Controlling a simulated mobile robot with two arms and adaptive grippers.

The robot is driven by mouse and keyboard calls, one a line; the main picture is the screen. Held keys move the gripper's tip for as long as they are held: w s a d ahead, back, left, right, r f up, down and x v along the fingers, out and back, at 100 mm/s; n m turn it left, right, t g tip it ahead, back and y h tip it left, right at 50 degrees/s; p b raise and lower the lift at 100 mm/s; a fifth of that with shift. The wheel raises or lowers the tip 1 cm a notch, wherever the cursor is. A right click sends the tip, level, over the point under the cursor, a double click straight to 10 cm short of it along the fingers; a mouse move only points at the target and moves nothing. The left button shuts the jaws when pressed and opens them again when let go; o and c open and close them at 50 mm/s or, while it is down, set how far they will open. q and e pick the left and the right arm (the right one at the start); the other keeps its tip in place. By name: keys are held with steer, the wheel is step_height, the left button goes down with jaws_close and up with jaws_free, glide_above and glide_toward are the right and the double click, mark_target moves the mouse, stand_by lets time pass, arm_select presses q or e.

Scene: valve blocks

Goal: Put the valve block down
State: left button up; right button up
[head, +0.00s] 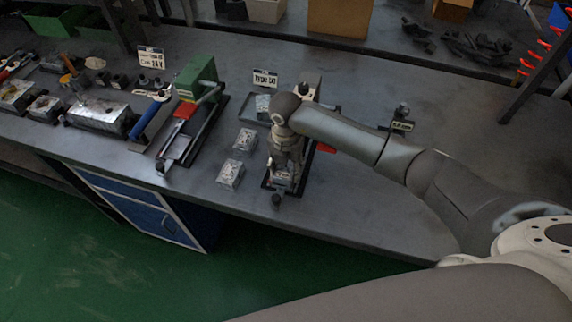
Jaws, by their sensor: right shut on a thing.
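My right gripper (283,172) points down over a dark fixture (268,182) near the front edge of the workbench. It is shut on a small grey metal valve block (283,181), mostly hidden by the fingers. The held block is low over the fixture's front end; I cannot tell whether it touches the fixture. Two similar valve blocks stand on the bench just left of it, one nearer the edge (231,174) and one behind (245,139). Another block (263,103) sits farther back near a label sign, partly beside my arm. My left gripper is out of view.
A green press (198,80) with a red part and dark base stands left of the blocks. Vises, a blue-handled tool (149,120) and metal parts crowd the left. The bench's right front is mostly clear.

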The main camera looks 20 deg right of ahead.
steer(key=shift+f, duration=0.2)
steer(key=shift+s+f+b, duration=0.25)
steer(key=shift+f+b, duration=0.15)
steer(key=shift+b, duration=0.15)
steer(key=o, duration=1.1)
steer(key=shift+s, duration=0.1)
steer(key=shift+o, duration=1.2)
steer(key=shift+f, duration=0.1)
steer(key=shift+o, duration=0.5)
steer(key=shift+w+f, duration=0.1)
steer(key=shift+w, duration=0.1)
